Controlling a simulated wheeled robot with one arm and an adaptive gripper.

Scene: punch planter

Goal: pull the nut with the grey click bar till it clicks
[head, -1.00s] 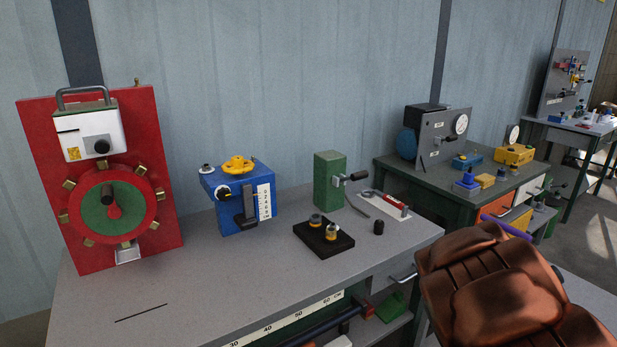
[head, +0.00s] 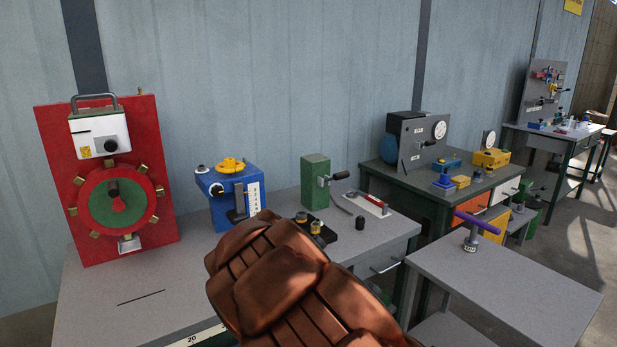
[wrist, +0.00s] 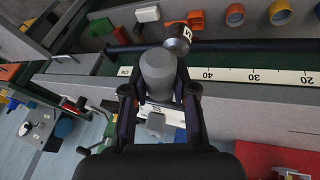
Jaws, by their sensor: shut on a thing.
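In the wrist view my gripper (wrist: 160,95) is shut around a thick grey rounded piece (wrist: 158,72), which looks like the end of the grey click bar. The rest of it is hidden or seen end-on. Just beyond it lies a long dark bar (wrist: 255,45) with a grey round head (wrist: 178,38); I cannot tell if they touch. In the head view my brown arm cover hides the gripper and the held piece. I cannot tell for sure which part is the nut; a dark block with small round fittings (head: 317,228) shows partly behind my arm.
A white ruler strip (wrist: 255,77) runs along the bench front. On the grey bench stand a red panel with a wheel (head: 160,215), a blue box (head: 222,215) and a green block (head: 315,183). A purple T-handle (head: 477,222) stands on a low table at the right.

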